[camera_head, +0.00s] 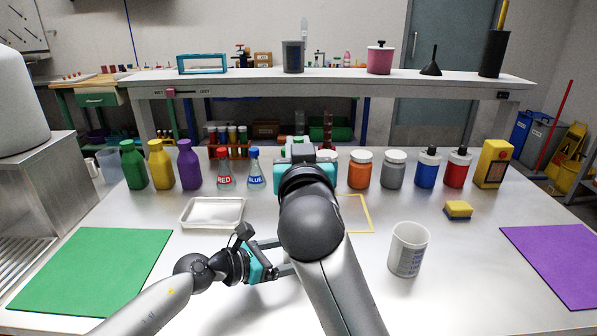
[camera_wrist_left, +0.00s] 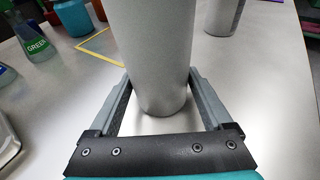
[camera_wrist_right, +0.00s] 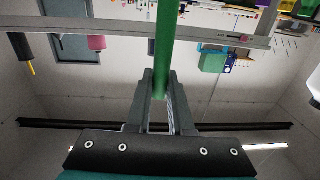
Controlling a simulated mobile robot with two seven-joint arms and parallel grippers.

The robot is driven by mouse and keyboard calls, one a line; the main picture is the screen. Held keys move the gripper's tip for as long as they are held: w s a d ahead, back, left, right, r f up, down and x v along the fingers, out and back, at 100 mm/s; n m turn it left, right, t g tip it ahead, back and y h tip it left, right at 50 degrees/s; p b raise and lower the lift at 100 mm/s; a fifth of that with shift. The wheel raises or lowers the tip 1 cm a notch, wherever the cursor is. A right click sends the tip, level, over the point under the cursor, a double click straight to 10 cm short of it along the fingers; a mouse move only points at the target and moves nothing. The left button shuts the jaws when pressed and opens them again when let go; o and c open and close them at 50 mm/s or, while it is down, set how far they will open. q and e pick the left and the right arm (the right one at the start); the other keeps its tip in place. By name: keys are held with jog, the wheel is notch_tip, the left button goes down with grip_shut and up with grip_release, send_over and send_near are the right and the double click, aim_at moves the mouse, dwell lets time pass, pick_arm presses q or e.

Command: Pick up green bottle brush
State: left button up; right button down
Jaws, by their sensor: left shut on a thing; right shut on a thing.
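My right gripper (camera_wrist_right: 160,78) is shut on the green bottle brush (camera_wrist_right: 163,40). Only a straight green length of it shows in the right wrist view. My left gripper (camera_head: 287,257) is low over the table's front middle. In the left wrist view its fingers are shut around a grey-white cylinder (camera_wrist_left: 150,55) standing upright; my right arm hides this cylinder in the head view.
A white beaker (camera_head: 408,250) stands right of my arms, with a yellow-blue sponge (camera_head: 458,210) beyond it. A white tray (camera_head: 212,212) lies left. Bottles and jars line the table's back. A raised shelf (camera_head: 330,78) carries a grey cup (camera_head: 292,57) and a pink pot (camera_head: 380,60).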

notch_tip(320, 180, up, 13)
dwell(0.4)
pick_arm(q)
jog(key=o, duration=0.8)
jog(key=shift+c, duration=0.2)
